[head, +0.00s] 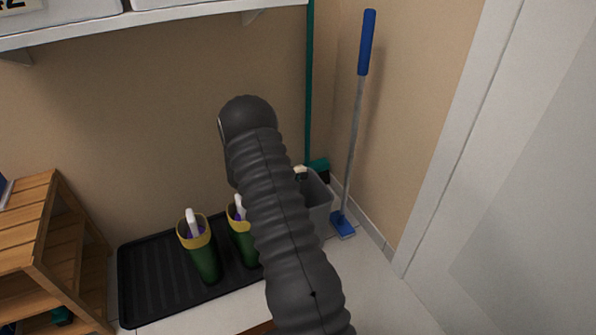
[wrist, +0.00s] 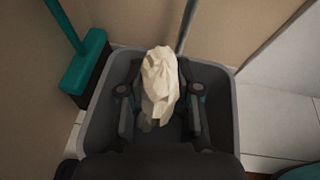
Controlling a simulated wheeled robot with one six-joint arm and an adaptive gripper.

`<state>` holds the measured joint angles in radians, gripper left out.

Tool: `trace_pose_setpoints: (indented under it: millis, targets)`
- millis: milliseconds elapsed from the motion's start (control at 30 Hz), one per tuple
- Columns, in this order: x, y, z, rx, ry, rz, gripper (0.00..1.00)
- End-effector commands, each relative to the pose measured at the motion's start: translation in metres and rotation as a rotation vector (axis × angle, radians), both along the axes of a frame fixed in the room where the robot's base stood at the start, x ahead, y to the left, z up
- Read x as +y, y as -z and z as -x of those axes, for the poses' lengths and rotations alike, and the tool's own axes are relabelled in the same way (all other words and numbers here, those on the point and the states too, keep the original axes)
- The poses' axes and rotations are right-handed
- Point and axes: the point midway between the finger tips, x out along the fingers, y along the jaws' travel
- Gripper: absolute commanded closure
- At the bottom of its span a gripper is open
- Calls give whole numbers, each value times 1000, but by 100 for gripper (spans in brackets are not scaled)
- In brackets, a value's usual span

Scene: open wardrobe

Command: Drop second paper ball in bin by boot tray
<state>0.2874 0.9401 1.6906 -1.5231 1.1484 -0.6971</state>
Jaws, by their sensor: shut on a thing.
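My gripper (wrist: 160,105) is shut on a crumpled off-white paper ball (wrist: 161,75) in the wrist view. The gripper and ball are over the opening of the grey bin (wrist: 232,125), whose rim surrounds them in that view. In the head view the bin (head: 319,203) stands at the right end of the black boot tray (head: 150,278), partly hidden by my arm. A small pale bit of the paper ball (head: 300,170) shows above the bin there. Whether another ball lies inside the bin cannot be told clearly.
Green boots (head: 204,262) with yellow tops stand on the tray. A teal broom (wrist: 85,65) stands beside the bin, and a blue-handled mop (head: 352,130) leans in the corner. A wooden rack (head: 45,225) is at left, a white shelf (head: 170,17) above.

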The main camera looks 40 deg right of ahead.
Motion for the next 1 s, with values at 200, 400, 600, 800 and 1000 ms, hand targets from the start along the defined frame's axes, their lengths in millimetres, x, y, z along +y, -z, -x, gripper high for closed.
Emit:
trace_pose_setpoints:
  millis: [200,400,600,800,1000]
  targets:
    - [0,1,0,-1,-1,0,85]
    - [0,0,0,-1,-1,0,38]
    - [0,0,0,-1,-1,0,38]
    - [8,-3,-2,-2,-3,1,38]
    - [39,-16,-6,-2,-5,1,38]
